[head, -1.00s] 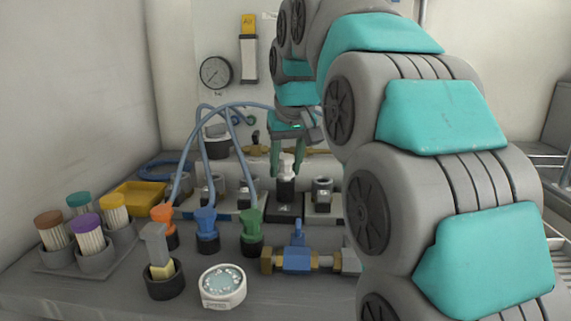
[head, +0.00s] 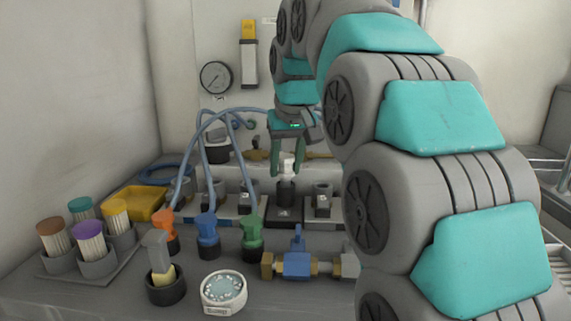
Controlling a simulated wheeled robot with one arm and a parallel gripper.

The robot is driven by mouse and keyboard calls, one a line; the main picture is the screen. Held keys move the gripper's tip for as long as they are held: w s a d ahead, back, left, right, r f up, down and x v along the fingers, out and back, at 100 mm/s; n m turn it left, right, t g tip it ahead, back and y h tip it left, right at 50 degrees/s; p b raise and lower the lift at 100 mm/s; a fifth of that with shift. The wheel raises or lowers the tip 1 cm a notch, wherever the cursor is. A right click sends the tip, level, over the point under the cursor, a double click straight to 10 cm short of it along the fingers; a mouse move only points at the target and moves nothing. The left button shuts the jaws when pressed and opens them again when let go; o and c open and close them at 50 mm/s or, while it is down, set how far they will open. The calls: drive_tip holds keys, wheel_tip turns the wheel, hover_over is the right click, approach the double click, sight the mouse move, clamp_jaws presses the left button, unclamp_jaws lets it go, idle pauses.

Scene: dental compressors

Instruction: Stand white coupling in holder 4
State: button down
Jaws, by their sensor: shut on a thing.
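The white coupling (head: 287,168) is a small pale piece standing upright at the back middle of the bench. My gripper (head: 288,167) points down over it, one green finger on each side, and is shut on it. Directly below is a dark cylindrical holder (head: 286,191) on a dark base block in the back row. The coupling's lower end meets the holder's top, but I cannot tell how deep it sits. The holder's number is too small to read.
Grey holders (head: 323,198) flank the dark one. Blue hoses (head: 203,150) arch left of my gripper. A yellow tray (head: 139,203) lies left.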

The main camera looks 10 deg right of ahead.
drive_tip(key=shift+f+b, duration=0.3)
drive_tip(key=shift+f, duration=0.15)
drive_tip(key=shift+f, duration=0.25)
drive_tip(key=shift+c, duration=1.8)
unclamp_jaws()
drive_tip(key=shift+v, duration=3.9)
